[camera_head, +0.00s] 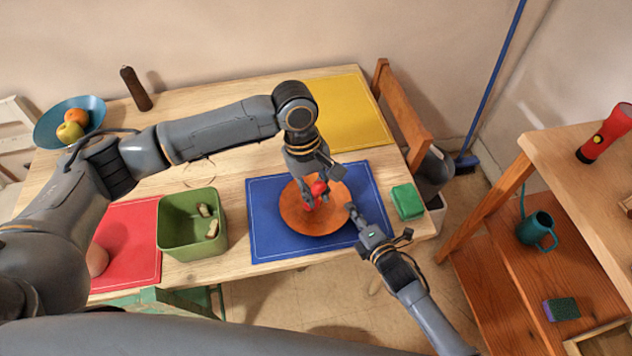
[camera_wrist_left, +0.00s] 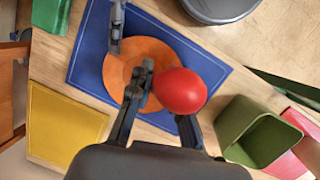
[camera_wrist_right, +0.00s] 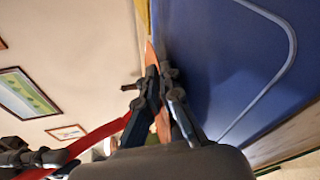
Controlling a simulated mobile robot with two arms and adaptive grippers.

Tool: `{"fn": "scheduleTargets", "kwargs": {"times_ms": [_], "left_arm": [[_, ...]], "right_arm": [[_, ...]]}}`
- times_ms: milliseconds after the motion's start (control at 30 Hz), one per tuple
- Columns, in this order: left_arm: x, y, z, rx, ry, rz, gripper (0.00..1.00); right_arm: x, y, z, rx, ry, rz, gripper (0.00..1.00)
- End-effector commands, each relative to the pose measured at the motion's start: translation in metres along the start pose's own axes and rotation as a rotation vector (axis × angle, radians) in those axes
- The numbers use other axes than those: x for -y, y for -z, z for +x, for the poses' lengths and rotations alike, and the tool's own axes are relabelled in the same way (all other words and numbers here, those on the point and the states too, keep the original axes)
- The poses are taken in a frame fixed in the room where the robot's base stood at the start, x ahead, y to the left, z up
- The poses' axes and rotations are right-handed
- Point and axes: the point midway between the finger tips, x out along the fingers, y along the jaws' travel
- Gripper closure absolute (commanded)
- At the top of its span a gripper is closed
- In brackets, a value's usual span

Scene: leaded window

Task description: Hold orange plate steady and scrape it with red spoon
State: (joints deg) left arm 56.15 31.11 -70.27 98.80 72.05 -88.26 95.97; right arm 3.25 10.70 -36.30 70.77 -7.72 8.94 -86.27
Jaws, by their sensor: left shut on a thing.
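The orange plate (camera_head: 295,215) lies on the blue mat (camera_head: 268,240). My left gripper (camera_head: 313,192) is above the plate, shut on the red spoon (camera_head: 319,187). In the left wrist view the spoon's red, rounded end (camera_wrist_left: 180,90) is close to the camera and hides part of the plate (camera_wrist_left: 125,60). In the right wrist view a long red strip of the spoon (camera_wrist_right: 95,138) shows at the lower left. My right gripper (camera_head: 352,210) is at the plate's right edge. In the right wrist view the plate's rim (camera_wrist_right: 162,125) shows between its fingers (camera_wrist_right: 160,85); how tightly they close is unclear.
A green bin (camera_head: 178,240) with several pale pieces stands left of the blue mat, on the table. A green sponge (camera_head: 407,202) lies right of the mat. A yellow mat (camera_head: 350,115) lies empty behind. A wooden shelf (camera_head: 565,150) stands at the right.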

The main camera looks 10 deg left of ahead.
Motion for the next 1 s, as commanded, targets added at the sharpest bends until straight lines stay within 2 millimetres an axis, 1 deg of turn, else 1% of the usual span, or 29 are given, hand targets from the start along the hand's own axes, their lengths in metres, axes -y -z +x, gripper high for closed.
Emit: {"fn": "scheduleTargets", "kwargs": {"times_ms": [67,100,167,200,267,300,333,400,433,533,600,933,1000], "left_arm": [[-0.007,0.002,0.001,0.000,0.000,0.000,1.00],[-0.011,0.002,0.005,0.002,0.001,0.001,1.00],[-0.016,0.004,0.003,0.000,0.000,0.001,1.00],[-0.019,0.004,0.006,0.002,0.001,0.001,1.00],[-0.025,0.005,0.003,0.001,0.000,0.002,1.00],[-0.028,0.006,0.006,0.002,0.001,0.000,1.00],[-0.032,0.007,0.004,0.002,0.000,0.001,1.00],[-0.037,0.008,0.007,0.002,0.002,0.000,1.00],[-0.040,0.009,0.004,0.001,0.000,0.001,1.00],[-0.037,0.019,0.002,-0.001,0.001,-0.002,1.00],[-0.029,0.016,0.005,0.001,0.003,0.001,1.00],[0.002,0.009,0.004,0.003,0.006,-0.001,1.00],[0.005,0.011,0.003,0.003,0.006,-0.004,1.00]], "right_arm": [[0.000,0.000,0.000,0.000,0.000,0.000,1.00],[0.000,0.000,0.000,0.000,0.000,0.000,1.00],[0.000,0.000,0.000,0.000,0.000,0.001,1.00],[0.000,0.000,0.000,0.000,-0.001,0.001,1.00],[0.000,0.000,0.000,0.000,-0.001,0.001,1.00],[0.000,0.000,0.000,0.000,-0.001,0.001,1.00],[0.000,0.000,0.000,0.000,-0.001,0.001,1.00],[0.000,0.000,0.000,0.000,-0.001,0.001,1.00],[0.000,0.000,0.000,0.000,-0.001,0.001,1.00],[0.000,0.000,0.000,0.000,-0.001,0.001,1.00],[0.000,0.000,0.000,0.000,-0.001,0.001,1.00],[0.000,0.000,0.000,0.001,-0.001,0.001,1.00],[0.000,0.000,0.000,0.001,-0.001,0.001,1.00]]}}
